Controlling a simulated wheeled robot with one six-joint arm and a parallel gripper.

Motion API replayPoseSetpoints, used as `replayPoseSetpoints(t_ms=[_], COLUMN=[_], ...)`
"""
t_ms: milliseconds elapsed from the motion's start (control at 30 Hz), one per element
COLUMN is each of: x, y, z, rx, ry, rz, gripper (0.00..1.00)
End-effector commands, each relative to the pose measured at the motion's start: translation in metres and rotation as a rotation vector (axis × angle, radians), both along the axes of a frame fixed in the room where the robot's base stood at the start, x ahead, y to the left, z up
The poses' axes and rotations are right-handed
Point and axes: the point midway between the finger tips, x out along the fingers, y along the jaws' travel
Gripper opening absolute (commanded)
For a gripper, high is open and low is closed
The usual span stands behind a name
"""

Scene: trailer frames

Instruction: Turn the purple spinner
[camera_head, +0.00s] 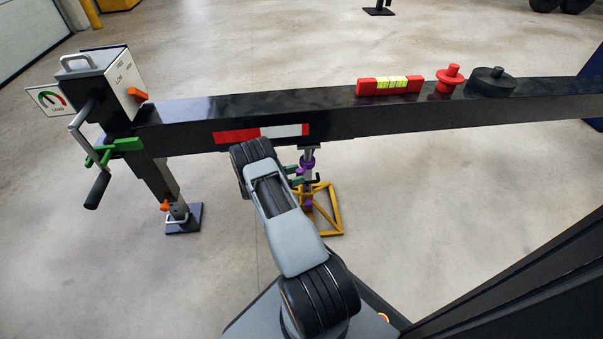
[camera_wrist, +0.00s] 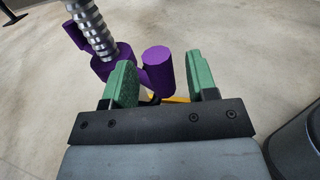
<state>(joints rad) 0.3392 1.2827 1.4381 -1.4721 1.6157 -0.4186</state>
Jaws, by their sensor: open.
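The purple spinner (camera_wrist: 114,66) shows in the wrist view as a hub around a grey threaded rod (camera_wrist: 92,25), with a thick upright purple handle (camera_wrist: 158,70) to its right. My gripper (camera_wrist: 163,82) is open, with one green finger on each side of the handle. The left finger overlaps part of the hub in the picture; I cannot tell whether either finger touches the purple. In the head view the spinner (camera_head: 307,163) is small, below the black beam, partly hidden behind my arm and green fingers.
The black beam (camera_head: 380,122) runs across above my gripper. The spinner's rod stands on a yellow frame (camera_head: 331,212). A crank box (camera_head: 105,85) and jack leg stand left. A level (camera_head: 390,85), a red knob (camera_head: 449,80) and a black disc (camera_head: 490,82) sit on the beam.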

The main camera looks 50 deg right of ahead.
Motion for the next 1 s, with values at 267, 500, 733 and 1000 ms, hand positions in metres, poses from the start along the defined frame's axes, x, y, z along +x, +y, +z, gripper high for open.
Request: replayPoseSetpoints(t_ms=[267, 500, 733, 1000], x=[0.026, 0.042, 0.048, 0.049], y=[0.054, 0.087, 0.101, 0.102], z=[0.001, 0.000, 0.000, 0.000], rx=[0.001, 0.001, 0.001, 0.001], ry=[0.000, 0.000, 0.000, 0.000], rz=[0.004, 0.002, 0.000, 0.000], gripper=[0.53, 0.53, 0.53, 0.53])
